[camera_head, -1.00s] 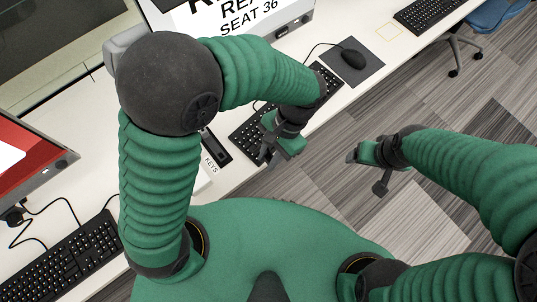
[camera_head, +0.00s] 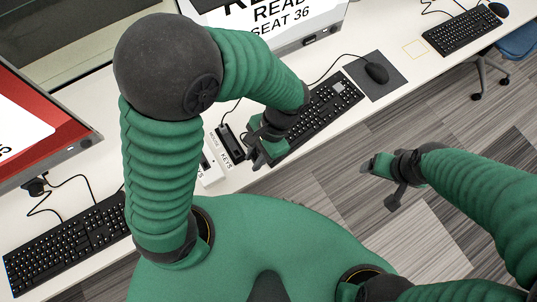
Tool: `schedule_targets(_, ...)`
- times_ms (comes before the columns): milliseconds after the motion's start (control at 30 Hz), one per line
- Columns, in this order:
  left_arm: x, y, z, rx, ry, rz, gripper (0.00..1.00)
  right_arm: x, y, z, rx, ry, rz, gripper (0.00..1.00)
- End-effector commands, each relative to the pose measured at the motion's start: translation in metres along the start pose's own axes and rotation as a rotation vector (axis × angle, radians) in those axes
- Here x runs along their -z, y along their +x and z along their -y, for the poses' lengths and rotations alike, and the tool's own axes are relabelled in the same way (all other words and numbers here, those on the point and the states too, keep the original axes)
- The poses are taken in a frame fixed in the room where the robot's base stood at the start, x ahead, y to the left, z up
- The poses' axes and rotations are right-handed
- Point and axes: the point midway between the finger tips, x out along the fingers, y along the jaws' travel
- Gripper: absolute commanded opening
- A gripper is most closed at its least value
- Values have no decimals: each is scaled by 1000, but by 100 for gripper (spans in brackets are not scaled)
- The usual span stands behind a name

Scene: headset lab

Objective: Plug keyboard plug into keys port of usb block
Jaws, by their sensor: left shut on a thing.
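The black usb block (camera_head: 231,143) lies on the white desk near its front edge, with a white KEYS label (camera_head: 226,160) beside it. My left gripper (camera_head: 258,153) is just right of the block, low over the desk front, shut on what appears to be the keyboard plug. The plug is too small and too covered by the fingers to make out, and I cannot tell whether it touches the port. The black keyboard (camera_head: 335,104) lies right of the gripper, its left end partly hidden by my arm. My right gripper (camera_head: 380,183) is open and empty over the floor.
A mouse (camera_head: 376,73) sits on a dark mat (camera_head: 378,82) right of the keyboard. A monitor (camera_head: 285,20) stands behind. Another keyboard (camera_head: 70,245) and a red-screened monitor (camera_head: 40,120) are at left. Open floor lies in front of the desk.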

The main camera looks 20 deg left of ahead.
Motion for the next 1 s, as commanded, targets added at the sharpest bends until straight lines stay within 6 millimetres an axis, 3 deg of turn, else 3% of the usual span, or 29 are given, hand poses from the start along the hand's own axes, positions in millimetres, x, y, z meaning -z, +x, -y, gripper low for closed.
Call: schedule_targets(1000, -92, 37, 71, -2, -2, 0, 0, 6, -27, 0, 0, 0, 0, 77)
